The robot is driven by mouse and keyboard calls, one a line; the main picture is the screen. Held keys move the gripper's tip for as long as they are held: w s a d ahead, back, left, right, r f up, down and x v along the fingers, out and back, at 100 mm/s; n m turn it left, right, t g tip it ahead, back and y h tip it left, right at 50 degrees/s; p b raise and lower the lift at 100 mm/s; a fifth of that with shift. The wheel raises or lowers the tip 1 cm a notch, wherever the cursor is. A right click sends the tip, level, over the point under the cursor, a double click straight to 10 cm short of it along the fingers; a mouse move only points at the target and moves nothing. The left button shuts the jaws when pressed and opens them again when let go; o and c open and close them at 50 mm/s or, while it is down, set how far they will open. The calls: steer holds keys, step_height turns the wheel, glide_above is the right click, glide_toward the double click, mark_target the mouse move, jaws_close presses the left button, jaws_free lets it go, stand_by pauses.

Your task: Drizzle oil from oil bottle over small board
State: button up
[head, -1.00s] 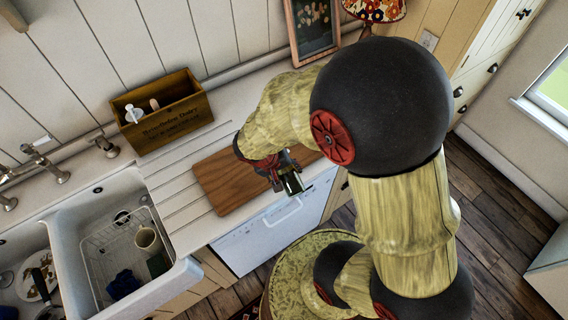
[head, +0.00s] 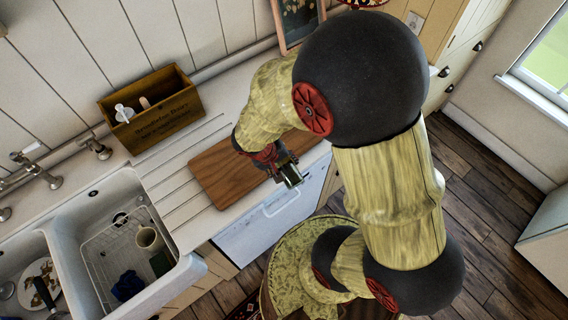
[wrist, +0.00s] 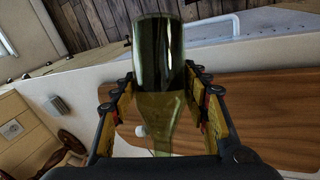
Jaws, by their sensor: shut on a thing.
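My gripper (head: 283,168) is shut on the oil bottle (head: 291,175), a dark green glass bottle, near the front edge of the small wooden board (head: 222,180). In the wrist view the bottle (wrist: 158,55) sits between the two fingers (wrist: 160,105), its wide dark body at the top and its narrower yellow-green part towards the bottom. The bottle looks tipped over; its mouth is hidden. The board (wrist: 270,115) lies flat on the counter behind and below it. My arm hides the board's right part in the head view. No oil can be made out on the board.
A wooden box (head: 150,112) with a few utensils stands at the back wall, left of the board. A white double sink (head: 120,235) with a rack and a cup (head: 149,238) is at the left. A white-fronted appliance (head: 265,225) is below the counter edge.

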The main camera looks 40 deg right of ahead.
steer(key=shift+s+f+g+p, duration=0.5)
steer(key=shift+g+p, duration=0.4)
steer(key=shift+p, duration=0.9)
stand_by(0.8)
steer(key=shift+s+f+n+g+p, duration=0.2)
steer(key=shift+f+n+g+p, duration=0.15)
steer(key=shift+g+p, duration=0.45)
stand_by(0.5)
steer(key=shift+f+t+b, duration=0.1)
steer(key=shift+t+b, duration=0.2)
steer(key=shift+b, duration=0.1)
steer(key=shift+t+b, duration=0.5)
steer(key=shift+b, duration=0.3)
steer(key=t+b, duration=0.1)
steer(key=b, duration=0.1)
steer(key=t+b, duration=0.1)
steer(key=b, duration=0.2)
steer(key=shift+r, duration=0.35)
steer(key=shift+r+m+t+b, duration=0.25)
steer(key=shift+m+t+b, duration=0.25)
steer(key=shift+b, duration=0.3)
